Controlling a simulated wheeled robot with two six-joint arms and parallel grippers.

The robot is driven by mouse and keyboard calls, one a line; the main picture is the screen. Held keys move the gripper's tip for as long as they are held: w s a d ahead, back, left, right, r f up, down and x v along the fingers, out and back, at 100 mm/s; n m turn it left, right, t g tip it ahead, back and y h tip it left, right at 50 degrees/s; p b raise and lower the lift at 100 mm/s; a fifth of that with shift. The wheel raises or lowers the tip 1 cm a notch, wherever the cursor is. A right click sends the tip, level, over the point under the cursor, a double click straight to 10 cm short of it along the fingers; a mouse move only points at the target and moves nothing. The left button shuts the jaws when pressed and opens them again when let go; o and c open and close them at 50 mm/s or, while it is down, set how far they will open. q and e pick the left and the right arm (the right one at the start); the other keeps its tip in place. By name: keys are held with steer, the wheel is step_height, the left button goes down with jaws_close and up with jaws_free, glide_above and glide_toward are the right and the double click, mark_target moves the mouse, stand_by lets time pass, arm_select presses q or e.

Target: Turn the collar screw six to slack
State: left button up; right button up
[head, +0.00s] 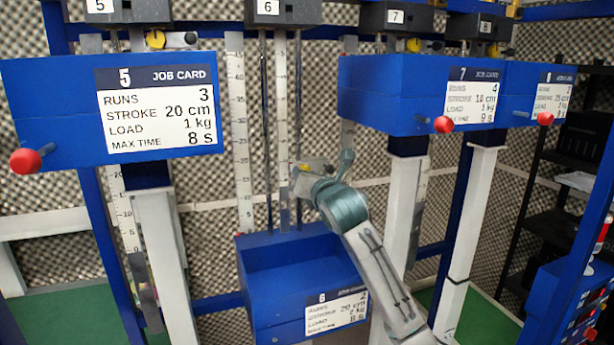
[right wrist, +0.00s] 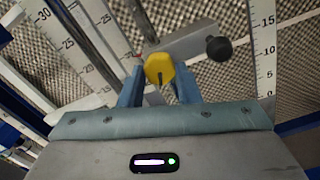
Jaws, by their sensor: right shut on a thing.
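The collar screw of station six is a yellow knob (right wrist: 159,68) on a grey collar block (right wrist: 195,42), seen in the right wrist view. My right gripper (right wrist: 160,82) is shut on the knob, with one blue finger on each side of it. A dark mark shows on the knob's face. In the head view my right gripper (head: 308,176) is up at the rods under the box marked 6 (head: 268,10). A bit of yellow (head: 328,168) shows there, but the collar is mostly hidden by the wrist. My left gripper is not in view.
Blue carriage six (head: 265,262) is low, below my right arm. Blue carriages five (head: 45,105) and seven (head: 385,95) stand higher on either side, with red knobs. Scale rulers (head: 240,130) and rods are close around the gripper. A black knob (right wrist: 219,48) is right of the collar.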

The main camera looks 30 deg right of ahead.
steer(key=shift+n, duration=2)
steer(key=o, duration=1)
steer(key=shift+c, duration=0.2)
steer(key=shift+r, duration=0.1)
steer(key=shift+s, duration=0.1)
steer(key=b+v, duration=0.4)
steer(key=v, duration=0.6)
steer(key=shift+s+b, duration=0.35)
